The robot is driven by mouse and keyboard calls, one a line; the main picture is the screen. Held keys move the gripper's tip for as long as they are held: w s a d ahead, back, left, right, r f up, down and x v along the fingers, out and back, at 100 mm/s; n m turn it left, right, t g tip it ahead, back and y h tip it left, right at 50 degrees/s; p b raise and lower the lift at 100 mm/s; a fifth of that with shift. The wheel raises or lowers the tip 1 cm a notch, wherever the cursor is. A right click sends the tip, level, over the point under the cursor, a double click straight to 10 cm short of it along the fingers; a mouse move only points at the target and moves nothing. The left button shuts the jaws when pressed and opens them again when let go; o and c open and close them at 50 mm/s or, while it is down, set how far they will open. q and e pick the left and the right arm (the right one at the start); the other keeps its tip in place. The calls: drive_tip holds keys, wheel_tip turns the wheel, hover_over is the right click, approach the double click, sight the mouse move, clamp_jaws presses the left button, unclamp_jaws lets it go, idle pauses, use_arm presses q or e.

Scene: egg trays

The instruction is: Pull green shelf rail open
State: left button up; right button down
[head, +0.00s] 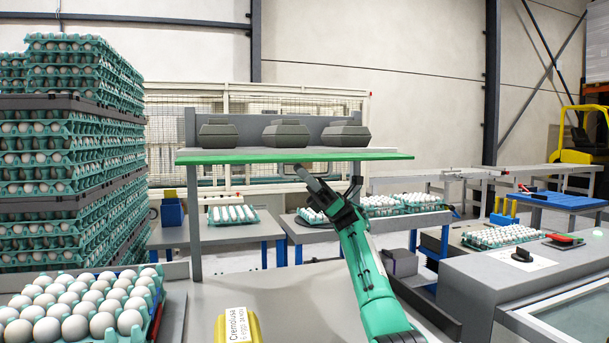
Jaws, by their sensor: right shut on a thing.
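The green shelf rail (250,157) runs along the front edge of the grey shelf, level across the middle of the head view. My right gripper (328,175), on the green arm rising from below, is at the underside of the rail, right of its middle. It is shut on the rail; the exact contact between its fingers and the rail is hard to see. My left gripper is not in view.
Three grey egg cartons (285,134) stand on the shelf. Tall stacks of egg trays (70,150) stand at the left. A tray of eggs (80,305) and a yellow carton (237,327) are near. The grey tabletop (290,285) between is mostly clear.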

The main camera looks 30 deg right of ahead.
idle(0.4)
drive_tip(key=c, duration=1.8)
unclamp_jaws()
drive_tip(key=shift+o, duration=0.2)
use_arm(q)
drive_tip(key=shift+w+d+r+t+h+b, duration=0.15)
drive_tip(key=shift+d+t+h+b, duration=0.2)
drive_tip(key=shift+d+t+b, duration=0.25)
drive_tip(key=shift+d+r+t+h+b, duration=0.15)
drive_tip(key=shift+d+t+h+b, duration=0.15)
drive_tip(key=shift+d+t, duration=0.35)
use_arm(e)
drive_tip(key=v, duration=1.3)
drive_tip(key=shift+d+f, duration=0.25)
drive_tip(key=shift+f, duration=0.05)
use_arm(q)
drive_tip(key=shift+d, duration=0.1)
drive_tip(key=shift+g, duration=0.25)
use_arm(e)
drive_tip(key=shift+f, duration=0.1)
